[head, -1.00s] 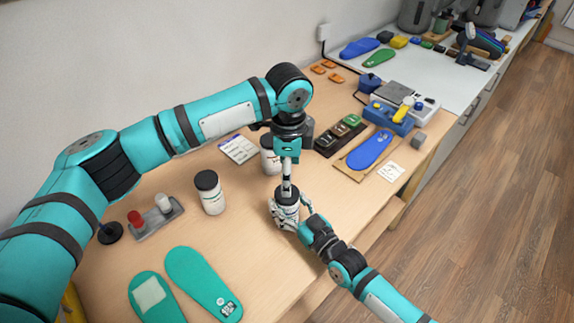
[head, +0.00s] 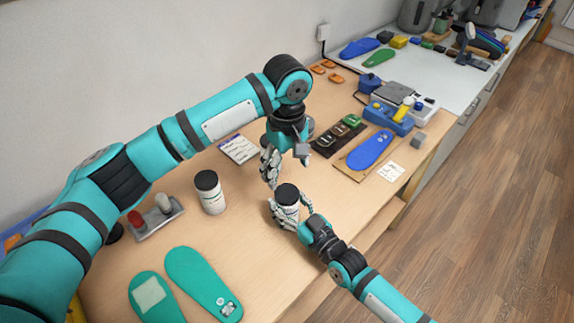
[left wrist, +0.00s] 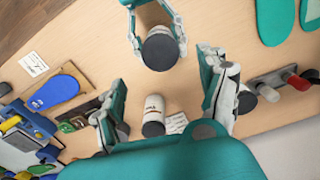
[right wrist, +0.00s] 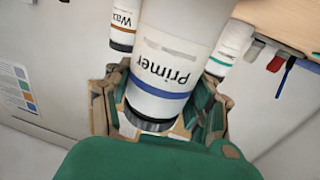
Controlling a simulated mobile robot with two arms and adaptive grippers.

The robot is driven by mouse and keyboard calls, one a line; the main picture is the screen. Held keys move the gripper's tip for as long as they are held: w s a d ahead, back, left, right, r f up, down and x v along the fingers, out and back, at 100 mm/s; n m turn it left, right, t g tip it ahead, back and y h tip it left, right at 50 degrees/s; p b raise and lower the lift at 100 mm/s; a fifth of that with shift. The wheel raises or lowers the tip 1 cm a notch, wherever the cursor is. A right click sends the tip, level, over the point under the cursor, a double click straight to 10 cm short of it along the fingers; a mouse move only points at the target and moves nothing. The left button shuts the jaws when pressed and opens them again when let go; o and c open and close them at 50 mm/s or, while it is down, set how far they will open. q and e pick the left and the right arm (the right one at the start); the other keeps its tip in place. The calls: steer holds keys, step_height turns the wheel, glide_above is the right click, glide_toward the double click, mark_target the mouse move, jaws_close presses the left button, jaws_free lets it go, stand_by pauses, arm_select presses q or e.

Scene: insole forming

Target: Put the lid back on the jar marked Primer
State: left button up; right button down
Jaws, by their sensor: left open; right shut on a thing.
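The Primer jar (right wrist: 172,70) is white with a blue band. My right gripper (head: 291,214) is shut around its sides at the front of the table. A dark lid (head: 287,194) sits on top of this jar; it also shows in the left wrist view (left wrist: 159,51). Any small gap or tilt under the lid is too fine to tell. My left gripper (head: 286,168) is open and empty, above and behind the jar, with its fingers apart from the lid. In the left wrist view its fingers spread wide at both sides.
A lidded white jar (head: 210,194) stands left of the Primer jar. The Wax jar (left wrist: 153,115) stands behind, hidden in the head view by my left gripper. Green insoles (head: 203,283) lie front left, a blue insole (head: 370,150) at right. A small rack (head: 156,219) stands far left.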

mark_target(287, 192)
arm_select(q)
steer(key=shift+n, duration=1)
steer(key=shift+f, duration=3.95)
